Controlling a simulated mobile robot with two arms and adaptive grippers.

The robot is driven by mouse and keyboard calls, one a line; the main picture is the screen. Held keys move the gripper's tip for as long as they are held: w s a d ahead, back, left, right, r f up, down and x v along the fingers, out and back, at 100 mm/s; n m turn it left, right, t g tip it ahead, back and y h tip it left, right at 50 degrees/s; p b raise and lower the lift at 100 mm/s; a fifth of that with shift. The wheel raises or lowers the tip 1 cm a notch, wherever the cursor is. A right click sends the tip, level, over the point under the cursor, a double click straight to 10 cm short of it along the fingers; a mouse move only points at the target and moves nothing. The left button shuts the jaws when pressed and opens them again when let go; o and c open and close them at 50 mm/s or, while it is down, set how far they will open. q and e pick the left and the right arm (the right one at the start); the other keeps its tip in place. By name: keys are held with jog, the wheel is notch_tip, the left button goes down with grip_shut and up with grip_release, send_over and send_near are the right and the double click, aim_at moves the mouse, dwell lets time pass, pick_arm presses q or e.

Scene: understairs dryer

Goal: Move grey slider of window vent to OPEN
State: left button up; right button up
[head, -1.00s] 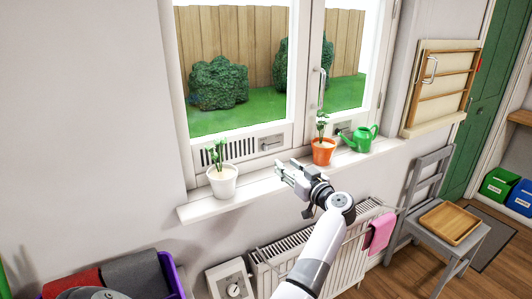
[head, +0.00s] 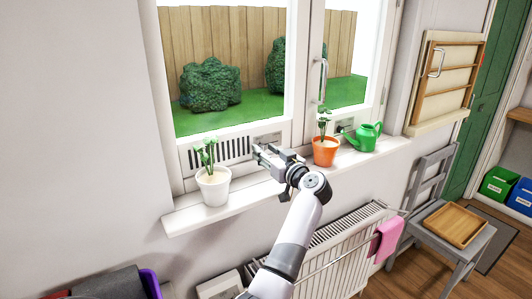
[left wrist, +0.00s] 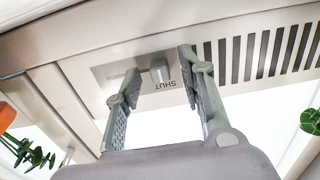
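The window vent (head: 222,149) is a slatted strip in the lower window frame; its slats also show in the left wrist view (left wrist: 262,55). A small plate (head: 267,138) right of the slats carries the slider. In the upside-down left wrist view, the grey slider knob (left wrist: 160,71) stands beside the word SHUT. The slot runs left from it, partly behind a finger. No OPEN label is readable. My left gripper (head: 257,152) is open in front of the vent, its fingers (left wrist: 160,62) on either side of the knob in the picture. I cannot tell whether they touch it. My right gripper is not in view.
A white plant pot (head: 213,187) stands on the sill (head: 190,219) left of my gripper. An orange pot (head: 325,152) and a green watering can (head: 363,137) stand to its right. A radiator (head: 340,250) with a pink cloth (head: 389,239) is below.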

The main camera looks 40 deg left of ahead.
pick_arm(q)
grip_shut()
dwell(0.7)
